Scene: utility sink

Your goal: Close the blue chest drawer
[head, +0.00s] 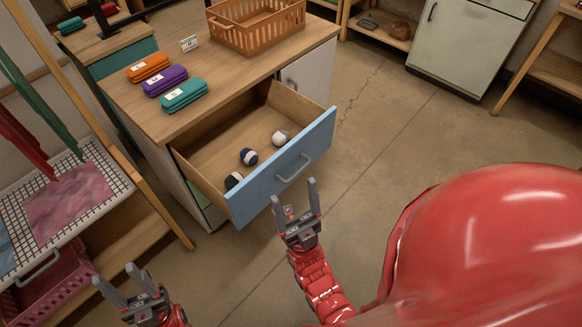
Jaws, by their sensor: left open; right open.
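The blue-fronted chest drawer (318,143) is pulled well out of the wooden-topped chest (203,64). A grey bar handle (294,168) is on its front. Inside lie a white ball-like item (280,137), a dark blue and white one (249,157) and a black and white one (234,180). My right gripper (296,192) is open and empty, just in front of the drawer front below the handle; I cannot tell whether it touches. My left gripper (117,277) is open and empty at the lower left, away from the drawer.
An orange basket (256,27) and orange, purple and teal folded cloths (184,94) are on the chest top. A drying rack (105,148) with a pink cloth stands at the left, above a pink crate (62,285). The floor (400,125) right of the drawer is clear.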

